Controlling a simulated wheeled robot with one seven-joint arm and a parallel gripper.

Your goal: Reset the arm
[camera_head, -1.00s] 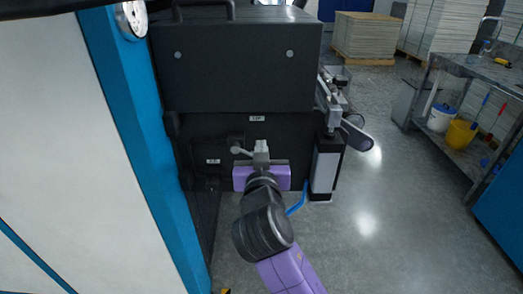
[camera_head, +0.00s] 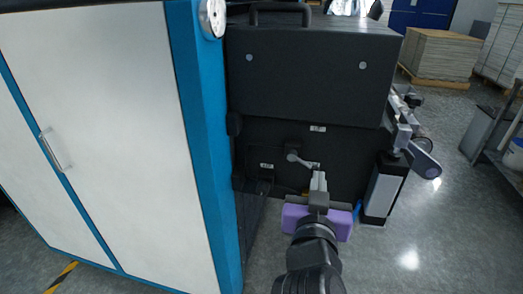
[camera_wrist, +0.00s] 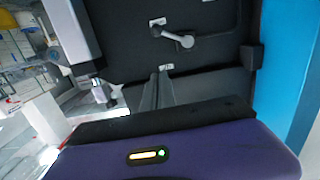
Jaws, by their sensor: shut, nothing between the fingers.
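My gripper (camera_head: 319,181) is in front of the lower panel of a black machine (camera_head: 310,75) in the head view. Its fingers are shut and empty, pointing toward the machine. The wrist view also shows the closed fingers (camera_wrist: 157,90) apart from a grey lever handle (camera_wrist: 178,38) on the black panel. In the head view this lever (camera_head: 297,160) sits just up and left of the fingertips. My purple wrist housing hides part of the panel's bottom.
A white and blue cabinet (camera_head: 110,120) stands close on the left. A metal crank arm (camera_head: 424,160) juts out at the machine's right side. Stacked boards (camera_head: 440,57) stand at the back right. Grey floor (camera_head: 420,230) is open at the right.

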